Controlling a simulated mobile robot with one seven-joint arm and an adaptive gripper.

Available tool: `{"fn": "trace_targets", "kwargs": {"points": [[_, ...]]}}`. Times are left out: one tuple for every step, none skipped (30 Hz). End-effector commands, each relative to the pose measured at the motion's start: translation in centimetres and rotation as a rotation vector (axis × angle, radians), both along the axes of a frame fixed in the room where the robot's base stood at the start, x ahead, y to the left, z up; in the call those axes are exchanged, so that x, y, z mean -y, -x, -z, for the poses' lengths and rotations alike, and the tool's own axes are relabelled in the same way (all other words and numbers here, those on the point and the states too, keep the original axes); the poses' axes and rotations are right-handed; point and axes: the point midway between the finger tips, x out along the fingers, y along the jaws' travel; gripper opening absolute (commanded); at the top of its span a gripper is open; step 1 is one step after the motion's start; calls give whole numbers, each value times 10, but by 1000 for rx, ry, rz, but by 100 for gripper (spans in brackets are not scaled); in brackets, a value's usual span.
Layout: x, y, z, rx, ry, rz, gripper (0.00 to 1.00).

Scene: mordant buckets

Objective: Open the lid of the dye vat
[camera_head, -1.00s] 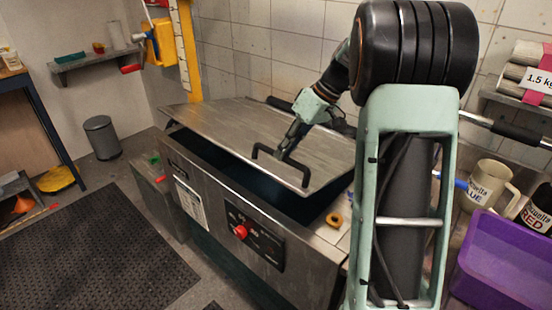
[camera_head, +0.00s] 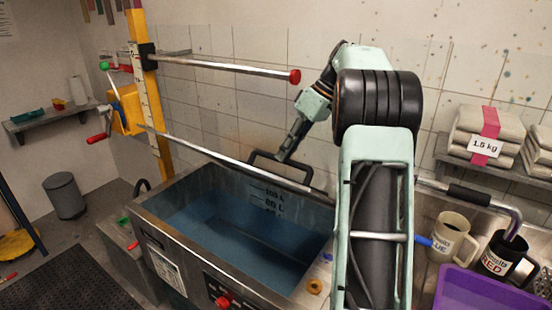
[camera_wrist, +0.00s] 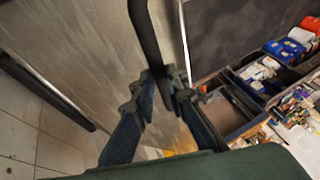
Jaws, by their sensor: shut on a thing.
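The dye vat (camera_head: 185,262) is a steel tank, its top open in the head view, with blue dye and litre marks inside. Its metal lid (camera_head: 232,161) is raised and seen nearly edge-on above the tank. The lid's black bar handle (camera_head: 256,155) stands out from it. My gripper (camera_head: 284,156) is shut on this handle. In the wrist view, the fingers (camera_wrist: 160,82) close around the black handle (camera_wrist: 146,35), with the grey lid face (camera_wrist: 85,55) beside them. The finger contact is partly hidden in the head view.
A red-tipped rail (camera_head: 225,66) extends from a yellow post (camera_head: 148,90) above the vat. Two mugs, a white one (camera_head: 452,240) and a black one (camera_head: 505,256), and a purple crate (camera_head: 480,290) are at the right. My arm covers the vat's right end.

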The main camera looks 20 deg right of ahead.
Motion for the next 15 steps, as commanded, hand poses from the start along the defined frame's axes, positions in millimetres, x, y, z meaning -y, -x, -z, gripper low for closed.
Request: {"fn": "trace_targets", "kwargs": {"points": [[17, -2, 5, 0, 23, 21, 0], [18, -3, 4, 0, 23, 22, 0], [20, -3, 2, -1, 22, 22, 0], [21, -3, 2, -1, 22, 22, 0], [22, -4, 1, -2, 21, 21, 0], [23, -4, 0, -3, 20, 22, 0], [24, -4, 0, -2, 21, 22, 0], [24, -4, 0, -2, 21, 22, 0], [25, -4, -1, -2, 21, 22, 0], [25, -4, -1, -2, 21, 22, 0], [25, -4, -1, -3, 21, 21, 0], [25, -4, -1, -3, 21, 21, 0], [25, -4, -1, -3, 21, 21, 0], [25, -4, 0, -3, 21, 21, 0], [25, -4, 0, -4, 20, 21, 0]]}}
